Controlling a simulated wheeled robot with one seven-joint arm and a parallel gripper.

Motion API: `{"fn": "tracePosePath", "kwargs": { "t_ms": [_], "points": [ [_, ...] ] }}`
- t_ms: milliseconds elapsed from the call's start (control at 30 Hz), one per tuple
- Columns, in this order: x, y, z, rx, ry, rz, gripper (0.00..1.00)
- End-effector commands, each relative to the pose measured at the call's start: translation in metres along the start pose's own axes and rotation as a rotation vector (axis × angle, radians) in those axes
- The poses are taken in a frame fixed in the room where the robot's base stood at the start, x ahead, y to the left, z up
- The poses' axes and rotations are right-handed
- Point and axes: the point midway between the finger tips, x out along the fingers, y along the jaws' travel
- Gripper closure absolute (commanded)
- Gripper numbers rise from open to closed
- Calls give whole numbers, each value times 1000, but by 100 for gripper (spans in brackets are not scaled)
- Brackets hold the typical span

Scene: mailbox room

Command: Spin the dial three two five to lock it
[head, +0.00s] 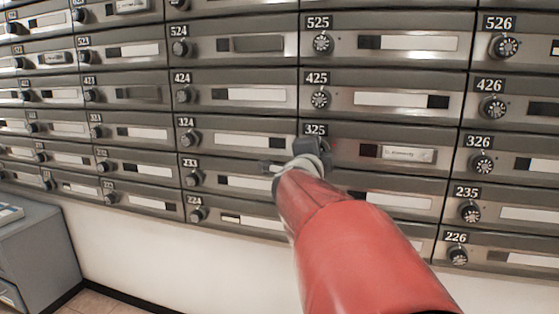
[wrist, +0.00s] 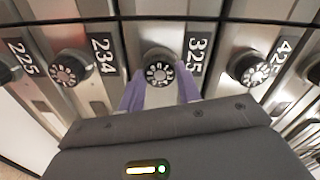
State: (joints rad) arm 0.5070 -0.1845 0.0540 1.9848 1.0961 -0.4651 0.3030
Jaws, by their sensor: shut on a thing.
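The dial of mailbox 325 (wrist: 159,74) is a round black knob with white marks around its face, beside the label 325 (wrist: 196,55). My gripper (wrist: 160,90) has its two purple fingers on either side of this dial and is shut on it. In the head view my gripper (head: 305,160) is at the 325 mailbox (head: 398,153), just below its label, and hides the dial there. The exact number the dial points at is too small to read.
Neighbouring dials sit close by: 234 (wrist: 70,68) and 425 (wrist: 249,68) in the wrist view. In the head view the 425 dial (head: 319,98) is just above my gripper. A grey cabinet (head: 40,250) stands at lower left.

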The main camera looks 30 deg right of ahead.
Motion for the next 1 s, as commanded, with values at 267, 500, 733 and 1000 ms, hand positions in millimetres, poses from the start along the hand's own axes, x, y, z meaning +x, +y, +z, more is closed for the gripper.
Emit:
{"fn": "tracePosePath", "kwargs": {
  "t_ms": [267, 500, 733, 1000],
  "points": [
    [0, 3, 2, 263, -3, 1, 89],
    [0, 3, 2, 492, -2, 1, 89],
    [0, 3, 2, 709, -2, 1, 89],
    [0, 2, 1, 965, -2, 1, 89]
  ]
}}
